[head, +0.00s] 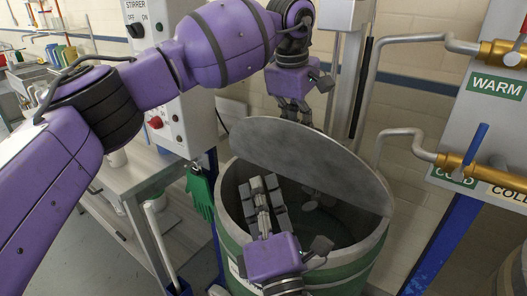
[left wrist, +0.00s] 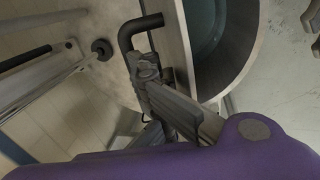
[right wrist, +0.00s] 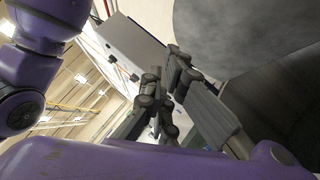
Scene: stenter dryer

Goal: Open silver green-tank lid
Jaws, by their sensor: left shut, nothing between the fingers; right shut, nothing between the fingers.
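The silver lid (head: 305,155) stands tilted up over the green tank (head: 228,205), whose dark opening shows below it. The lid also shows in the left wrist view (left wrist: 105,80), with a dark bent handle (left wrist: 140,28) close to the left fingers, and as a grey disc in the right wrist view (right wrist: 245,30). My left gripper (head: 292,112) is shut and empty behind the lid's upper edge, its tips partly hidden. My right gripper (head: 264,188) is shut and empty over the tank opening, in front of the lid's underside. Contact with the lid is unclear.
A stirrer control box (head: 185,110) stands left of the tank, with green gloves (head: 200,195) hanging below. A panel (head: 485,110) with brass warm and cold valves is at the right. A vertical post (head: 350,75) and tiled wall are behind the lid.

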